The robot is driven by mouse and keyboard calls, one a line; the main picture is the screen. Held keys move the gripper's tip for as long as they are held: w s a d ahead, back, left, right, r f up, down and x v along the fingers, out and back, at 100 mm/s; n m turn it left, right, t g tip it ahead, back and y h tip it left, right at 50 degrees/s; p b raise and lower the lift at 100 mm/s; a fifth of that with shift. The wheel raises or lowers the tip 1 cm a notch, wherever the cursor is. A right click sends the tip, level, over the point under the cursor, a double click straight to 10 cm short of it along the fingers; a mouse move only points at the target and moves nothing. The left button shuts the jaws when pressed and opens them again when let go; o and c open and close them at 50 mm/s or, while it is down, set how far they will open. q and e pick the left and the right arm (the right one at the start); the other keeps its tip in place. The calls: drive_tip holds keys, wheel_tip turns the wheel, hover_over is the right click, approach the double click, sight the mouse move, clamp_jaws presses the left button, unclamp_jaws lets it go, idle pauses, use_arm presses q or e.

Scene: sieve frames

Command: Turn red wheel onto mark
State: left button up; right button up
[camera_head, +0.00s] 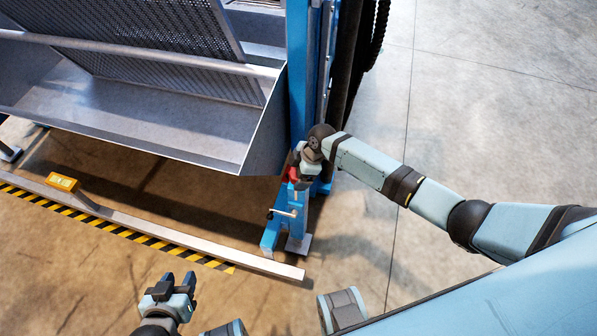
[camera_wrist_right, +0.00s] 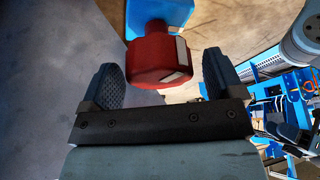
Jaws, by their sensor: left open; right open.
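The red wheel (camera_wrist_right: 157,58) shows large in the right wrist view, with white marks on its rim and side, on a blue mount (camera_wrist_right: 158,12). My right gripper (camera_wrist_right: 168,82) is open, its two dark pads on either side of the wheel's near end, with a visible gap on the left. In the head view only a bit of the red wheel (camera_head: 293,174) shows on the blue post, mostly hidden by my right gripper (camera_head: 301,168). My left gripper (camera_head: 179,282) is open and empty, low at the left. I cannot tell which white patch is the mark.
A grey metal trough with mesh screens (camera_head: 150,120) stands left of the blue post (camera_head: 298,80). A crank handle (camera_head: 283,212) sticks out below the wheel. A floor rail (camera_head: 180,238) with black-yellow tape and a yellow box (camera_head: 62,182) crosses in front. Floor at right is clear.

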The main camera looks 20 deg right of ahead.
drive_tip(key=c, duration=0.9)
drive_tip(key=shift+r+p, duration=0.1)
drive_tip(key=shift+p, duration=0.2)
